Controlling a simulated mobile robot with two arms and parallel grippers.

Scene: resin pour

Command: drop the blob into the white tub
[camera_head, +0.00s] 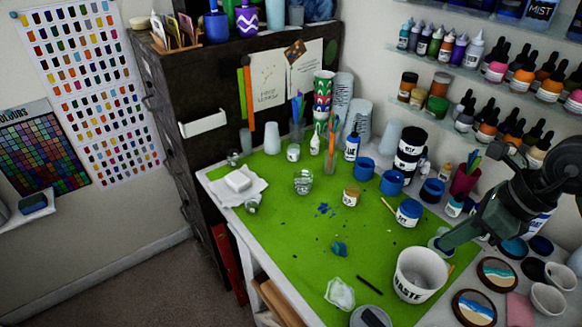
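A small blue blob (340,249) lies on the green mat (285,240), in its front middle part. The white tub (420,280), marked WASTE, stands upright to the right of the blob, at the mat's front right; its mouth faces up and I see no blue in it. My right gripper (442,243) reaches in from the right, behind the tub's rim and apart from the blob. Its fingers overlap in this view, with a pale round thing by the tip, so whether it is open or holding something is unclear. My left gripper is out of view.
Blue crumbs (323,209) lie behind the blob. Crumpled clear plastic (340,293) and a dark stick (370,286) lie in front. Blue-lidded jars (409,212) stand behind the tub; round painted coasters (474,307) lie to its right.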

